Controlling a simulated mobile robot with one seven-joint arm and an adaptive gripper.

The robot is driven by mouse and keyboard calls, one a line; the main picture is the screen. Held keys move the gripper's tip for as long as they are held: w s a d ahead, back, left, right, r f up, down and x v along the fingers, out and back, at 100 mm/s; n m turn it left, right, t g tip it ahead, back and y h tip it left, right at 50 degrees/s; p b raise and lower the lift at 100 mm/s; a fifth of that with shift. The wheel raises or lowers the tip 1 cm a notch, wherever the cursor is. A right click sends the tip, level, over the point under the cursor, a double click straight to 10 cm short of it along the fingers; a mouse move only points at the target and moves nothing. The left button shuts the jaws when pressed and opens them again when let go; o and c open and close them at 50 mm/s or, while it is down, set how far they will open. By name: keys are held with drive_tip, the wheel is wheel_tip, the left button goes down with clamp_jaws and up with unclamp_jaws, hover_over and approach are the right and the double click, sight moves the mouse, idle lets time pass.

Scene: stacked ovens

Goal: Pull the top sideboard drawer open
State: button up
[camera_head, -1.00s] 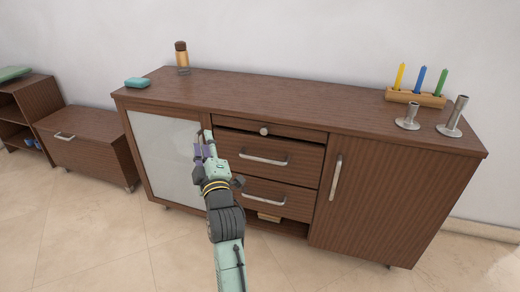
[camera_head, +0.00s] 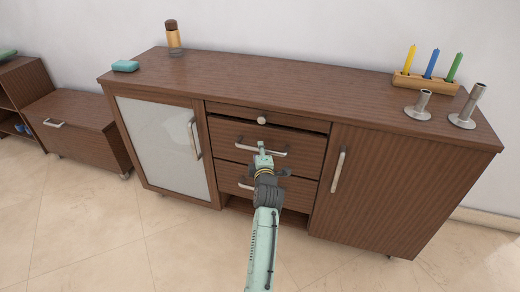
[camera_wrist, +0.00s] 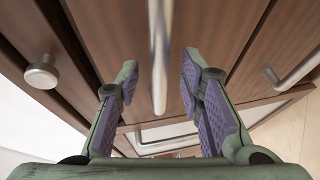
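The brown sideboard (camera_head: 380,190) has a slim top front with a round knob (camera_head: 262,120). Below it are two drawers, an upper one (camera_head: 232,133) and a lower one, each with a metal bar handle. My gripper (camera_head: 264,152) is in front of the upper bar handle (camera_head: 280,154) and covers part of it. In the wrist view my gripper (camera_wrist: 160,80) is open, with that bar handle (camera_wrist: 158,50) between its fingers in the picture. Whether the fingers reach around the bar is unclear. The knob (camera_wrist: 41,72) is at left, the lower handle (camera_wrist: 298,70) at right.
A frosted glass door (camera_head: 165,145) is left of the drawers, a wooden door (camera_head: 375,190) right. The floor in front is clear.

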drive_tip(key=shift+w+a+f, duration=0.1)
drive_tip(key=shift+w+f, duration=0.05)
drive_tip(key=shift+w, duration=0.85)
clamp_jaws()
